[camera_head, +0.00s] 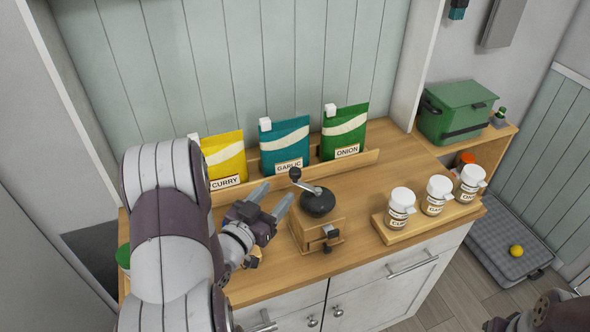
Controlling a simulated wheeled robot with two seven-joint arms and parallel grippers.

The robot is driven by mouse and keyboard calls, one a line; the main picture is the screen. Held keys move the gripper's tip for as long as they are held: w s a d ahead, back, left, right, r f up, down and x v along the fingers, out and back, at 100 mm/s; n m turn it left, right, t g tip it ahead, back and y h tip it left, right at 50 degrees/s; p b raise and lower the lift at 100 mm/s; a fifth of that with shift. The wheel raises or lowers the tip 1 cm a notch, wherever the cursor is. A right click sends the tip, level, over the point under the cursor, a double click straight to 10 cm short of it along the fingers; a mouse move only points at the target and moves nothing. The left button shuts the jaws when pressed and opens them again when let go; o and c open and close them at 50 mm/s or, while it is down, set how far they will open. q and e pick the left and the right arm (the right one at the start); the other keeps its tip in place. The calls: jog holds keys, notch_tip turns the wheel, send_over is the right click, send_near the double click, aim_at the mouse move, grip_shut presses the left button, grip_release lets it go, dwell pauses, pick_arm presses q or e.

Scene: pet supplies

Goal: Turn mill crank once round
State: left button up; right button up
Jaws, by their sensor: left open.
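The mill (319,222) stands on the wooden counter, a wooden box with a dark round top. Its crank (309,186) is a metal arm reaching from the top toward the upper left, with a black knob (295,174) at its end. My left gripper (274,199) is open and empty, just left of the mill, its two fingers pointing up and right toward the knob. The fingers look apart from the crank. My right gripper does not show clearly; only a dark part of my right arm (555,313) shows at the lower right corner.
Yellow curry (225,158), teal garlic (284,143) and green onion (345,131) packets stand in a wooden rack behind the mill. Three white-capped jars (437,195) stand on a wooden tray to the right. A green box (456,110) sits farther right. Bare counter lies between mill and jars.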

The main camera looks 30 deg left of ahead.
aim_at(292, 176)
pick_arm(q)
jog(key=w+p, duration=0.1)
jog(key=w, duration=0.8)
jog(key=shift+w+d, duration=0.15)
jog(key=shift+d, duration=0.05)
grip_shut()
